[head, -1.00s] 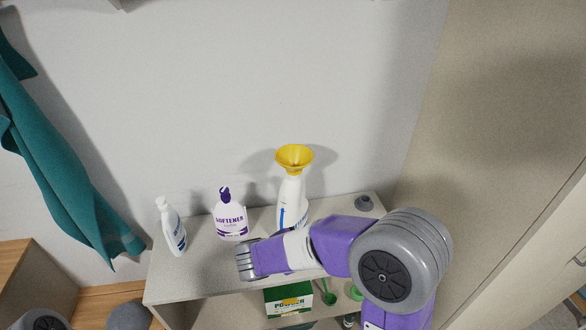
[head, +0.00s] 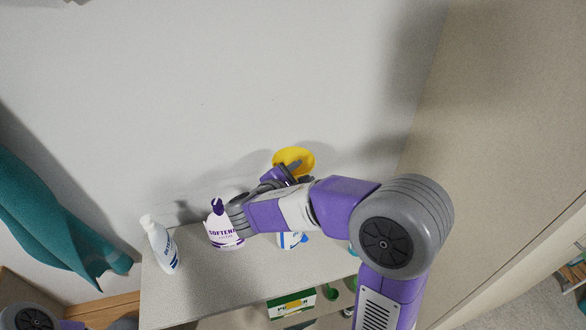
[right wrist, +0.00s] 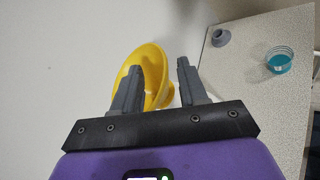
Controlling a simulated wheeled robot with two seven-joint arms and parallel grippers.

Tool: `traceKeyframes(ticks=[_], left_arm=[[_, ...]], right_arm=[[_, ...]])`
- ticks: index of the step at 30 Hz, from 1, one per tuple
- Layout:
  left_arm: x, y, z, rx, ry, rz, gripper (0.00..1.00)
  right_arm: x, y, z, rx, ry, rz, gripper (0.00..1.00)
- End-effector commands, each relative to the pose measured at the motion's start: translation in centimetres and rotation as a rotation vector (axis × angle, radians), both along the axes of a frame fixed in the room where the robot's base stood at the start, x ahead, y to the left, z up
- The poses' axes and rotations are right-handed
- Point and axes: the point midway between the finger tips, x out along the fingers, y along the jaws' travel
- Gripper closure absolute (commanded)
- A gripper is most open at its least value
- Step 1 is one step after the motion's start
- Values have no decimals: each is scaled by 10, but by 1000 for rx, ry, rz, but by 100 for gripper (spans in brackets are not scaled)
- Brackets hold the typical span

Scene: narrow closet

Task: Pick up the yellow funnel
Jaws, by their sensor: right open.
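The yellow funnel (head: 296,155) is in the upper middle of the head view, wide mouth up. A white bottle with blue marks (head: 289,241) is below it, mostly hidden by my right arm; whether the two touch is hidden. My right gripper (head: 293,168) is open at the funnel's near side. In the right wrist view, the funnel (right wrist: 152,58) shows behind and between the open fingers of that gripper (right wrist: 160,64). The left finger overlaps its bowl, and the right finger is just right of its rim. My left gripper is out of view.
A white detergent bottle (head: 161,246) and a purple-labelled softener bottle (head: 222,229) stand left on the shelf top (head: 195,285). A grey cap (right wrist: 221,37) and a teal jar (right wrist: 279,60) are at its right. A green box (head: 291,304) is below. Walls stand behind and right.

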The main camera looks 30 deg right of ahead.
Motion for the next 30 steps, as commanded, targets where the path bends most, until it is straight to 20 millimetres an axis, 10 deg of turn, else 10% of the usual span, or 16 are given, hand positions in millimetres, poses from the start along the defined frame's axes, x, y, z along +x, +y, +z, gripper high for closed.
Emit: traceKeyframes(ticks=[13,22,30], left_arm=[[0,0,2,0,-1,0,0],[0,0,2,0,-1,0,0],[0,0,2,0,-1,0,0]], right_arm=[[11,-22,-9,1,0,1,57],[11,-22,-9,1,0,1,100],[11,-22,-8,1,-1,0,100]])
